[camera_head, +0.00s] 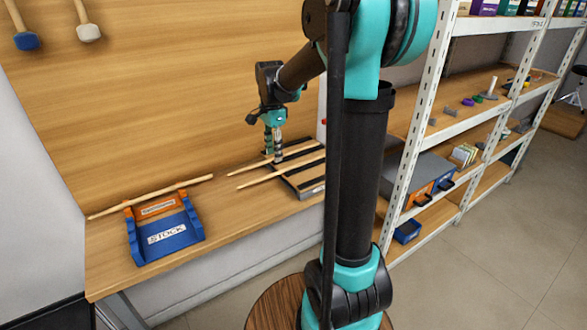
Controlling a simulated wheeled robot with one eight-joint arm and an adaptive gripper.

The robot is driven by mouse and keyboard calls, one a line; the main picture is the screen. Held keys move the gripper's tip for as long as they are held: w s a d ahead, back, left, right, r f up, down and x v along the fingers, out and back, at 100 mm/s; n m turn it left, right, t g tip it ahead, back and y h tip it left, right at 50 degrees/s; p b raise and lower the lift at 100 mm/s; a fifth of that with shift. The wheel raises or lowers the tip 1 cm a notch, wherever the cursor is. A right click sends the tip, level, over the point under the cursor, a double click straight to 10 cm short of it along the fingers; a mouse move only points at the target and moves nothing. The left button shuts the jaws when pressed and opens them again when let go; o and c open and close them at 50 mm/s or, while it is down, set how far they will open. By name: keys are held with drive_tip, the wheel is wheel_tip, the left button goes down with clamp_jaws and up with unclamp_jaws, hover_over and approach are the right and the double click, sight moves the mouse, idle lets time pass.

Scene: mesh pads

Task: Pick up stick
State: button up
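One light wooden stick (150,197) lies across an orange and blue holder marked "STOCK" (174,237) at the left of the wooden bench. Two more sticks lie side by side at the bench's right, partly over a dark slatted rack (311,186): a far stick (250,167) and a near stick (258,180). My gripper (273,158) points down right at the far stick, near the rack's left edge. Its fingers look close together. I cannot tell whether they touch or grip the stick. The near stick's right end is close to my arm's dark column.
A wooden back panel (170,90) rises behind the bench. A blue-headed mallet (27,40) and a pale-headed mallet (89,33) hang at the upper left. A metal shelf unit (424,110) with bins and small items stands to the right. Bench between holder and rack is clear.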

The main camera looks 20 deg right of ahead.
sight(289, 169)
drive_tip(key=shift+w+a+f, duration=0.1)
drive_tip(key=shift+f, duration=3.7)
drive_tip(key=shift+c, duration=0.6)
clamp_jaws()
